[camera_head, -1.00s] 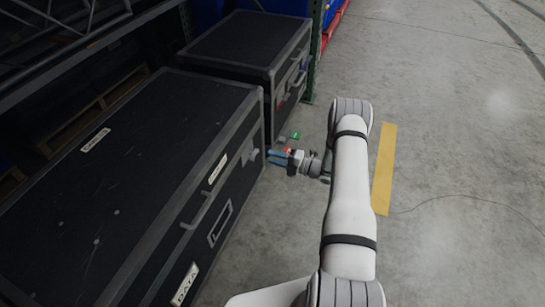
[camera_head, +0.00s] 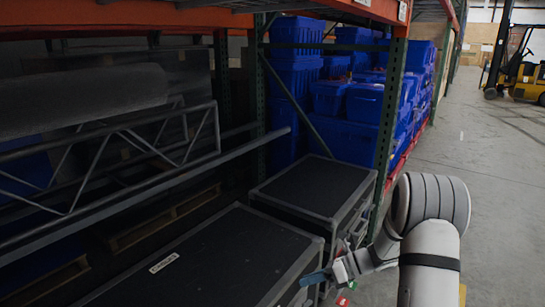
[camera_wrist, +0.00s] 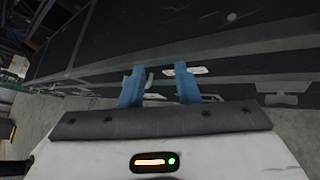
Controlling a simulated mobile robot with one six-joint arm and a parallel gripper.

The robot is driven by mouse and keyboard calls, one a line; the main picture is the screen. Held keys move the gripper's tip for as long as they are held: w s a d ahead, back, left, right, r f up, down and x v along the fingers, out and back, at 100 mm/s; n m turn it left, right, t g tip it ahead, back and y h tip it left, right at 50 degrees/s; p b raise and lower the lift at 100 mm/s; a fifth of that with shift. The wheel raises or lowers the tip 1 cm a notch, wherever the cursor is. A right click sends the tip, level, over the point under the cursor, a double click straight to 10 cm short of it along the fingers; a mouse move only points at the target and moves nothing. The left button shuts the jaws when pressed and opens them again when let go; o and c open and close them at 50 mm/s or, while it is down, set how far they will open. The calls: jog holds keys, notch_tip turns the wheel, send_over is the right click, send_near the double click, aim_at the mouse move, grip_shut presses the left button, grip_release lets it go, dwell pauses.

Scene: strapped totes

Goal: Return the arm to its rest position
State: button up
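My gripper (camera_head: 316,277) is beside the front side of the near black case (camera_head: 215,262), low at the right of the picture. Its blue fingers point left toward the case. In the wrist view my gripper (camera_wrist: 159,84) has its two blue fingers apart, with nothing between them. A dark case side with metal edging and pale labels shows beyond the fingertips; I cannot tell whether they touch it. My white arm is bent, its rounded joint at the right of the head view.
A second black case (camera_head: 318,187) stands behind the near one. Blue totes (camera_head: 351,102) are stacked on the rack beyond, by a green upright (camera_head: 387,125). Clear concrete floor (camera_head: 490,190) lies to the right. A yellow forklift (camera_head: 525,75) stands far off.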

jog(key=s+d+r+n+t+h+p, duration=0.1)
jog(key=s+r+n+h+p, duration=0.5)
jog(key=s+r+n, duration=0.7)
jog(key=s+d+r+n+t+h+p, duration=0.1)
jog(key=s+d+r+n+h+p, duration=0.2)
jog(key=r, duration=1.6)
jog(key=s+n+h+p, duration=0.3)
jog(key=s+n+p, duration=0.3)
jog(key=s+n, duration=0.3)
jog(key=shift+s+n+h+p, duration=0.3)
jog(key=shift+s+n+h, duration=0.05)
jog(key=shift+n+h, duration=0.05)
jog(key=shift+d, duration=0.1)
